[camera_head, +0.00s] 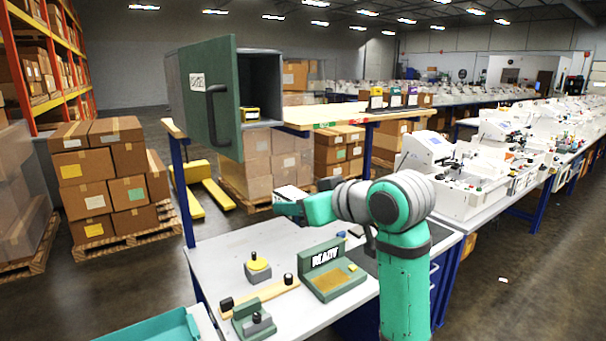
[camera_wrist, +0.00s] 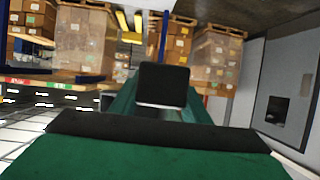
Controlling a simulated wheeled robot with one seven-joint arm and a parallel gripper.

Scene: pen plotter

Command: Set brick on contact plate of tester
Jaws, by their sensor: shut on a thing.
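My gripper (camera_head: 287,206) is raised above the far side of the workbench, beyond and left of the tester, at the end of my green arm. It is shut on a small dark block with a pale face, which looks like the brick (camera_head: 291,193). In the wrist view the brick (camera_wrist: 163,83) shows as a dark square with a light lower edge, and the fingers are mostly hidden. The tester (camera_head: 322,254) is a green unit on the bench with a display reading READY. Its flat olive-yellow contact plate (camera_head: 331,281) lies in front of the display and looks bare.
A grey block with a yellow top (camera_head: 258,269), a wooden bar with black knobs (camera_head: 268,295) and a green fixture (camera_head: 252,320) stand left of the tester. A cabinet with an open green door (camera_head: 205,100) stands behind left. A teal tray (camera_head: 150,328) is at front left.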

